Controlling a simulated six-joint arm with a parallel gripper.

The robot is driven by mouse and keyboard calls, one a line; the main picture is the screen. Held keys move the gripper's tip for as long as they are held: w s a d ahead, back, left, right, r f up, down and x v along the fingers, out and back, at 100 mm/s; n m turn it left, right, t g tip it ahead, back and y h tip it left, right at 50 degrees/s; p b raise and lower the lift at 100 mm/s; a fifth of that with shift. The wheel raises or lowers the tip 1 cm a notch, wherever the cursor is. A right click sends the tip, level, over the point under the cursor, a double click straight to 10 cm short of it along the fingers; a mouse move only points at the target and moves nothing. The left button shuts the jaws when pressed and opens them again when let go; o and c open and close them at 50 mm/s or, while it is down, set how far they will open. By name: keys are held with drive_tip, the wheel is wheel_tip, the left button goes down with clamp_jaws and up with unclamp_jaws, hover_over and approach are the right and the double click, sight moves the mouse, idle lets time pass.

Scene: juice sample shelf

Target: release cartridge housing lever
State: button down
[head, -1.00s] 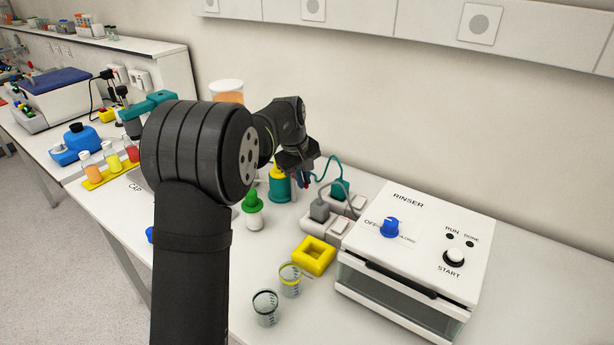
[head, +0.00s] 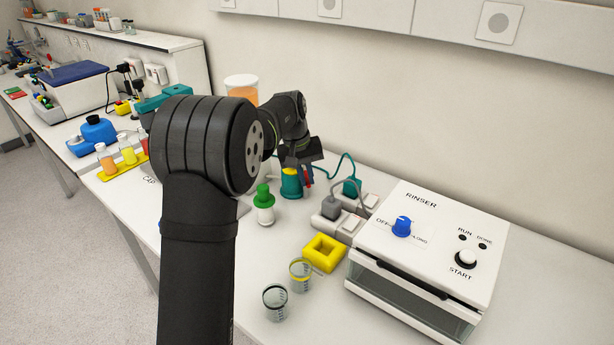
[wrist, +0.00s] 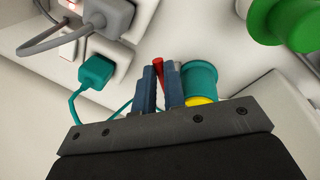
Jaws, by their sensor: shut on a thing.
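The cartridge housing, a teal cylinder with a yellow part (head: 291,186), stands on the bench behind the green-capped bottle. It also shows in the wrist view (wrist: 204,80), just right of my fingers. A thin red lever (wrist: 158,70) shows between the blue fingertips of my gripper (wrist: 161,92). My gripper is shut on this lever, close beside the housing. In the head view my gripper (head: 308,175) points down at the housing's right side, and its wrist hides part of the housing's top. How the lever joins the housing is hidden.
The green-capped bottle (head: 265,205) stands in front of the housing. A power strip (head: 340,222) with grey and teal plugs lies to the right, beside the white rinser (head: 430,245). A yellow square holder (head: 324,253) and two clear cups (head: 275,302) stand nearer the front.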

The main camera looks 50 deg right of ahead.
drive_tip(key=c, duration=1.5)
unclamp_jaws()
wheel_tip(320, 180, up, 17)
drive_tip(key=w+a, duration=0.2)
drive_tip(key=shift+w+a, duration=0.2)
drive_tip(key=shift+w, duration=0.05)
drive_tip(key=f, duration=0.5)
drive_tip(key=s+d+f, duration=0.1)
drive_tip(key=f, duration=0.5)
drive_tip(key=s+d+f, duration=0.1)
drive_tip(key=f, duration=0.5)
drive_tip(key=shift+s+d, duration=0.2)
drive_tip(key=shift+s, duration=0.05)
